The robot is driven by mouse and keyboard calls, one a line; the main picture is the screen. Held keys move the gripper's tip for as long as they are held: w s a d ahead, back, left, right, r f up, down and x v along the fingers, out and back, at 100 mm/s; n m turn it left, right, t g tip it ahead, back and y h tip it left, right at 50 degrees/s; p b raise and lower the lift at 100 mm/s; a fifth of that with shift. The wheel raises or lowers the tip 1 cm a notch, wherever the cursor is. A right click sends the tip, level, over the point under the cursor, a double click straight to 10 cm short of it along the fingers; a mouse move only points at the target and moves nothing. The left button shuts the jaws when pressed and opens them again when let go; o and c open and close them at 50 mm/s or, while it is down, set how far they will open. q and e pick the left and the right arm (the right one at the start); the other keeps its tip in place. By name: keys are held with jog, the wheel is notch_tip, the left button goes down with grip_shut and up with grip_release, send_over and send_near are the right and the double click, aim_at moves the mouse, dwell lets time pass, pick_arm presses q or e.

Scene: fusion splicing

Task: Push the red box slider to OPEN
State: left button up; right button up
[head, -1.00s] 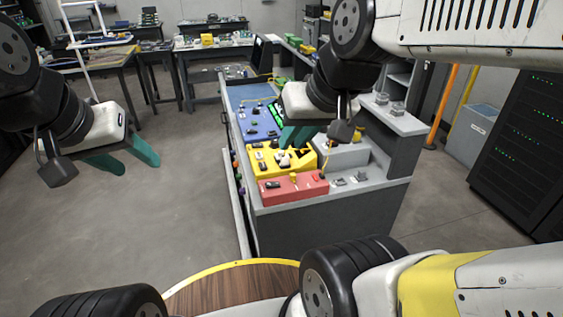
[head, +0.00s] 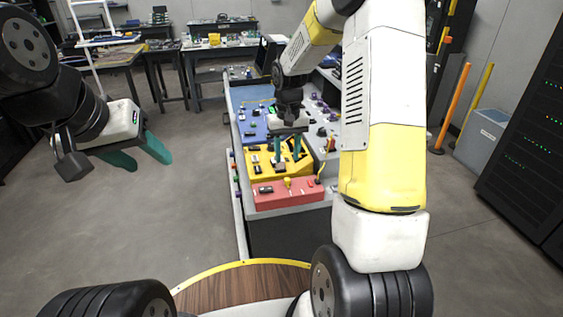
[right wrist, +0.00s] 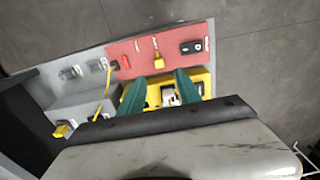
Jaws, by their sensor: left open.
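The red box (head: 290,195) sits at the near end of the workbench. It bears a black part (right wrist: 191,47), a yellow part (right wrist: 158,61) and a small red part (right wrist: 125,62). Which of these is the slider, and its labels, are too small to tell. My right gripper (head: 288,152) is open with green fingers pointing down over the yellow box (head: 262,171), just behind the red box. In the right wrist view its fingertips (right wrist: 160,78) are apart near the red box's edge, with nothing held. My left gripper (head: 140,156) is open and empty, left of the bench.
A blue box (head: 249,122) lies farther along the bench (head: 250,228). A yellow cable (right wrist: 110,80) runs beside the red box. A round wooden top (head: 235,287) is in front. A server rack (head: 535,150) stands at the right. Floor left of the bench is clear.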

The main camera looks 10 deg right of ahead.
aim_at(287, 178)
jog(key=shift+w+f, duration=0.25)
jog(key=shift+f, duration=0.7)
notch_tip(287, 178, down, 7)
jog(key=shift+f, duration=0.1)
grip_shut()
jog(key=shift+d, duration=0.1)
dwell(0.8)
